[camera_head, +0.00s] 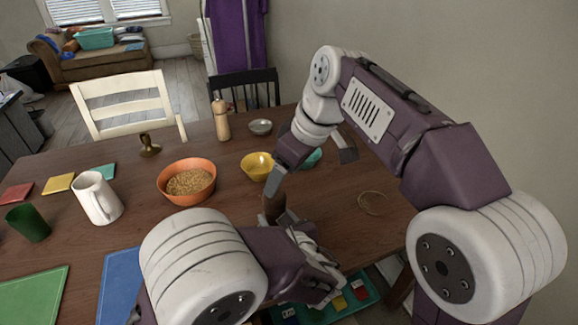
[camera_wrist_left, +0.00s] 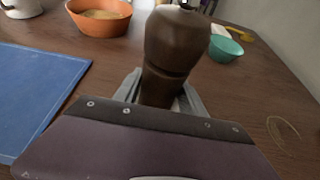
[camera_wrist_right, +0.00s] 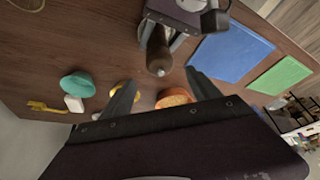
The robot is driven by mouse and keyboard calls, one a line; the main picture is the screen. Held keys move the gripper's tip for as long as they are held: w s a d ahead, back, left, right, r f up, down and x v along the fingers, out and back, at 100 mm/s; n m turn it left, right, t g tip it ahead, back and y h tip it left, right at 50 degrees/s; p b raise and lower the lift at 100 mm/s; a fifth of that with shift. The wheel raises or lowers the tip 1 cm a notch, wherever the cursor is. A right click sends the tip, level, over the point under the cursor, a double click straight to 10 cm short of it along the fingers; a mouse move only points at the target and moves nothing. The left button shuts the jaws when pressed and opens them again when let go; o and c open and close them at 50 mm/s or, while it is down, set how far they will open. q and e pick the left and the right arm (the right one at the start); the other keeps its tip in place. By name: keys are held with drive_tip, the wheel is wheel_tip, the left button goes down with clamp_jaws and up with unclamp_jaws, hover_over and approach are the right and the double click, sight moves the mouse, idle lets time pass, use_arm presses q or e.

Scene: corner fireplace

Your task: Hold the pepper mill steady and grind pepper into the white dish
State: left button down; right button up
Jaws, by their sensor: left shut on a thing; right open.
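A dark brown turned mill (camera_head: 272,206) stands upright in my left gripper (camera_head: 284,222), whose fingers close around its lower part. The mill's rounded top is clear in the left wrist view (camera_wrist_left: 178,38), and it also shows in the right wrist view (camera_wrist_right: 158,50). My right gripper (camera_head: 310,168) is open and empty above and beyond the mill, its fingers spread and pointing down; in the right wrist view, the mill's top lies just past the fingertips. A small white item (camera_wrist_right: 74,103) sits beside the teal bowl (camera_wrist_right: 78,84); I cannot tell whether it is the white dish.
An orange bowl of grain (camera_head: 187,182), a yellow bowl (camera_head: 257,166), a small grey bowl (camera_head: 260,127) and a pale wooden mill (camera_head: 221,120) stand on the table. A white mug (camera_head: 97,198) and green cup (camera_head: 27,223) are left. Blue (camera_head: 121,284) and green (camera_head: 33,296) mats lie in front.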

drive_tip(key=shift+v, duration=1.95)
use_arm(q)
drive_tip(key=c, duration=0.6)
unclamp_jaws()
drive_tip(key=o, duration=0.6)
